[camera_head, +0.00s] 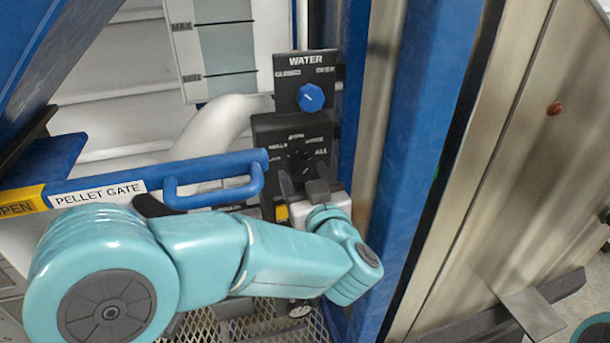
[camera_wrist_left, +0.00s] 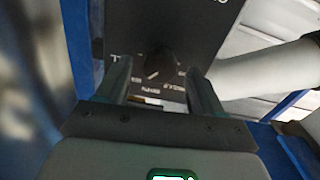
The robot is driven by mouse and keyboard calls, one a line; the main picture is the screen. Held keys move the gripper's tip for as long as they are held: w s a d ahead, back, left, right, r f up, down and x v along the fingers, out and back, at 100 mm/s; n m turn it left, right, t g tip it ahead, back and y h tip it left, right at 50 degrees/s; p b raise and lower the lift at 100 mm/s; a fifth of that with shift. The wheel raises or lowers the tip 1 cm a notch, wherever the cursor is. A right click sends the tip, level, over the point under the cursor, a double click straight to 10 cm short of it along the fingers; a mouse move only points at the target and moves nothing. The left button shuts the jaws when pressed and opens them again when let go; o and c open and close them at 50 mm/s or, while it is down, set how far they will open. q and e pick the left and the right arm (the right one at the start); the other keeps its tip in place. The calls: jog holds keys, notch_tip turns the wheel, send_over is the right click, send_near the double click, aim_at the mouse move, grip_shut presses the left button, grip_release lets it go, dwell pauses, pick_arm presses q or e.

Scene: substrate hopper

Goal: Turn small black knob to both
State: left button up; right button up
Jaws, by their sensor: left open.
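The small black knob (camera_head: 299,156) sits on a black panel (camera_head: 265,128) below the water panel. Several small labels ring it; "ALL" reads at its right and the others are too blurred to be sure of. In the left wrist view the knob (camera_wrist_left: 160,66) shows dark, with a white pointer mark, between and just beyond the two fingers. My left gripper (camera_head: 303,180) is open just below and in front of the knob. In the left wrist view its fingers (camera_wrist_left: 160,82) stand apart on either side, with a gap to the knob; contact cannot be made out. My right gripper is not in view.
A blue knob (camera_head: 311,97) on the WATER panel (camera_head: 287,62) is just above. The blue pellet gate handle (camera_head: 215,192) is at the left, close to my arm. A blue post (camera_head: 410,130) stands right of the panels. A white pipe (camera_head: 210,125) curves behind.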

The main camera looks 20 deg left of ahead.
pick_arm(q)
jog(key=shift+w, duration=0.1)
jog(key=c, duration=1.1)
jog(key=shift+o, duration=0.2)
jog(key=shift+f, duration=0.1)
jog(key=shift+f+n+b, duration=0.2)
jog(key=shift+n+b, duration=0.5)
jog(key=shift+b, duration=0.35)
jog(key=n+b, duration=0.3)
jog(key=b, duration=0.1)
jog(key=shift+n, duration=0.3)
jog(key=shift+r+n+b, duration=0.15)
jog(key=shift+n+b, duration=1.25)
jog(key=shift+b, duration=0.15)
